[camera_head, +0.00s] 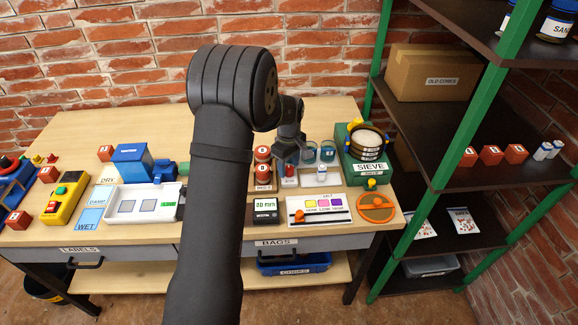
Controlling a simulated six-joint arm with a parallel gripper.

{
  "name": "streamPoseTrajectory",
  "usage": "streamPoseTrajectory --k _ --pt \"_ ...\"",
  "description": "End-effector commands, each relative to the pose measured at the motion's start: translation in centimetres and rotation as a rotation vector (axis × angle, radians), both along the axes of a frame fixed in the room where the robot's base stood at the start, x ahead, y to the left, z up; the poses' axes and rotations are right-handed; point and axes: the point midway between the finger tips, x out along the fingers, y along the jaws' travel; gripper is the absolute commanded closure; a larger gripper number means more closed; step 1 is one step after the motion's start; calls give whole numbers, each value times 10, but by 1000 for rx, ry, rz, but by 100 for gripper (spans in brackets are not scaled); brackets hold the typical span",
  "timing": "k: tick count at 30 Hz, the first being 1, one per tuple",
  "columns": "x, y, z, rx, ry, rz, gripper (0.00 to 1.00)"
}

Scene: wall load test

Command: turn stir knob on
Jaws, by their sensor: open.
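I cannot read a label saying stir on any knob, so I cannot tell which one is the stir knob. My gripper (289,158) is open, above the back right part of the bench near small bottles and blue beakers (327,151). A red bottle (289,170) stands just below it; I cannot tell whether they touch. A green SIEVE machine (354,172) with a yellow knob (371,183) is to its right. An orange round plate (377,207) with a small knob lies at the front right. My arm hides the middle of the bench.
A salt panel (318,208) with an orange slider knob and a small display box (265,211) lie along the front. A white tray (143,205) is left of my arm. A shelf with green posts (468,130) bounds the right side, and a brick wall the back.

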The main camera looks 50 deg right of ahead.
Motion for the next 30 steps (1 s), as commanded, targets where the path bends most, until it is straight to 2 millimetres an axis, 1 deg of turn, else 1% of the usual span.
streamPoseTrajectory --k 4,11,12,14,18,19,25,30 --pt "0 0 -7 -1 -1 0 50" --pt "0 0 -7 -1 -1 0 50" --pt "0 0 -7 -1 -1 0 54" --pt "0 0 -7 -1 -1 0 65" --pt "0 0 -7 -1 -1 0 93" --pt "0 0 -7 -1 -1 0 94" --pt "0 0 -7 -1 0 -11 94" --pt "0 0 -7 -1 0 -63 94"
